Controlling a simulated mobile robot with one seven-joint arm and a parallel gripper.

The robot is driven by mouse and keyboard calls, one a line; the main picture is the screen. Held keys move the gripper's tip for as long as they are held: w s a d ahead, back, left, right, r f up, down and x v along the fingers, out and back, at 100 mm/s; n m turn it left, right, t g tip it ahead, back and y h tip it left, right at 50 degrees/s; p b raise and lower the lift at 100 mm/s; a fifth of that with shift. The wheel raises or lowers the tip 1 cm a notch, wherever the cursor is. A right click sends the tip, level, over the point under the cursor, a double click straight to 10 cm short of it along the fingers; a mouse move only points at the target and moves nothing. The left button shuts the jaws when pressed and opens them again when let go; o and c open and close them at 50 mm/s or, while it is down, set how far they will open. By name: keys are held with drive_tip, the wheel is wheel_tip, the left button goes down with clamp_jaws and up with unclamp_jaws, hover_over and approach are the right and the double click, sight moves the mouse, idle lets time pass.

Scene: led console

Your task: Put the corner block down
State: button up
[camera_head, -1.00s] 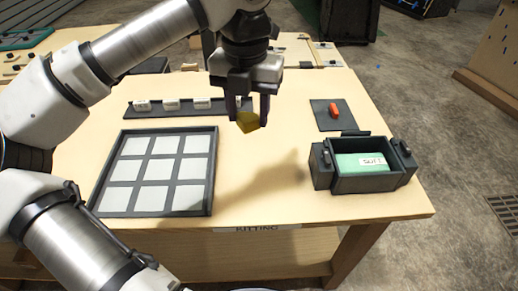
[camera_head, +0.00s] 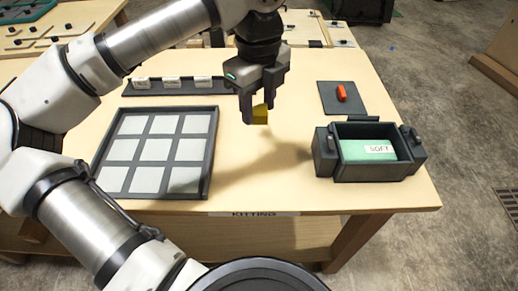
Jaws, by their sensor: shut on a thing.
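My gripper (camera_head: 259,113) is shut on a small yellow block (camera_head: 260,116), taken to be the corner block. It holds the block above the wooden table (camera_head: 265,190), between the grid tray and the dark box. The fingers hide part of the block, so its full shape cannot be told. A shadow of the arm and gripper lies on the table below.
A black tray (camera_head: 209,160) with pale square cells lies at left. A dark box (camera_head: 358,172) with green lining labelled SOFT stands at right. Behind it an orange piece (camera_head: 341,93) lies on a dark mat (camera_head: 327,104). A labelled rack (camera_head: 133,92) is at the back. Table between is clear.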

sight(259, 165)
wheel_tip(259, 165, down, 15)
drive_tip(key=shift+f+p, duration=0.1)
drive_tip(key=shift+p, duration=0.85)
drive_tip(key=shift+f, duration=0.1)
drive_tip(key=o, duration=1)
drive_tip(key=shift+o, duration=0.2)
